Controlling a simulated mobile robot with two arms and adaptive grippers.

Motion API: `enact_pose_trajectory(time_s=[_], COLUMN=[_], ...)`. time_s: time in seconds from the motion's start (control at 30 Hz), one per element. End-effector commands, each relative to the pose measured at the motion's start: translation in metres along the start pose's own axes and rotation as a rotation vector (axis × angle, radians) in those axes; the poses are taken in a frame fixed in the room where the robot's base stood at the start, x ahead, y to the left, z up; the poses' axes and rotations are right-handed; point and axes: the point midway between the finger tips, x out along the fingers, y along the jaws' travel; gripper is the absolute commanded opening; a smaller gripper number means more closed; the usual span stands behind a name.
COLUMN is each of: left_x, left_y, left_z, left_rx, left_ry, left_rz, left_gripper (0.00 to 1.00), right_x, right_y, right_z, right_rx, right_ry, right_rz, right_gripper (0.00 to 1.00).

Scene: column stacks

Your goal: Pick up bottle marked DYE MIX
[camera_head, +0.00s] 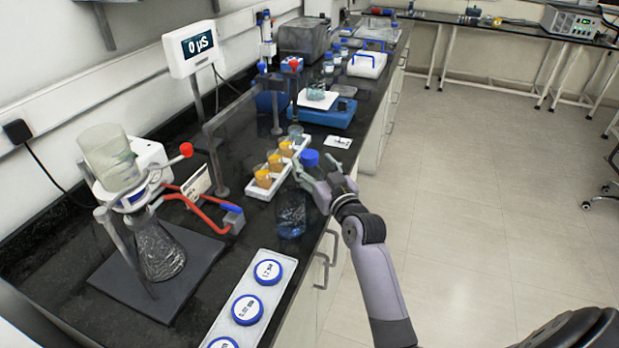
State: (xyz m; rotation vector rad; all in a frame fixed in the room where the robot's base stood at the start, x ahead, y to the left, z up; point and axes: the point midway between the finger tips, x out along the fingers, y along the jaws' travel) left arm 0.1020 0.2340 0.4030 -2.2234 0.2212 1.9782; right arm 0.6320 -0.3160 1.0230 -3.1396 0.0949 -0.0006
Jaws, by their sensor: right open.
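A bottle with a blue cap (309,158) and a clear, dark bluish body (291,215) stands on the black bench near its front edge. I cannot read a DYE MIX mark on it. My right gripper (316,180) is open, with its fingers at the upper part of this bottle, just below the cap. The fingers hide the bottle's neck and shoulder, and I cannot tell whether they touch it. My left gripper is out of view.
A white rack with orange-filled cups (264,179) stands close to the bottle's left. A white tray with blue-rimmed lids (284,262) lies in front. A filter flask (158,252) with a red hose stands left. A blue-based scale (337,118) is behind. The floor right is clear.

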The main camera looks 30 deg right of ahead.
Motion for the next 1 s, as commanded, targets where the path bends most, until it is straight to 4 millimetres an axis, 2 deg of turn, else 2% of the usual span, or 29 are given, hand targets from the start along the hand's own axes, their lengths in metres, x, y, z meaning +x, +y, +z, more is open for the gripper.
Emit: enact_pose_trajectory(time_s=[0.1,0.2,0.5,1.0], left_x=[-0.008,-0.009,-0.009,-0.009], left_y=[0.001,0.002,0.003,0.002], left_z=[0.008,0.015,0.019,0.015], left_rx=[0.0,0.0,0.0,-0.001], left_ry=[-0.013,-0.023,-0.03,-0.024], left_rz=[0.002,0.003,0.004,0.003], left_gripper=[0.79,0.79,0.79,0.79], right_x=[0.019,0.03,0.034,0.034], right_y=[0.002,0.002,0.002,0.002], right_z=[-0.004,-0.003,-0.001,-0.001], right_rx=[0.001,0.001,0.0,-0.001], right_ry=[0.001,0.0,0.0,0.0], right_rz=[0.001,0.0,0.0,0.001], right_gripper=[0.62,0.62,0.62,0.29])
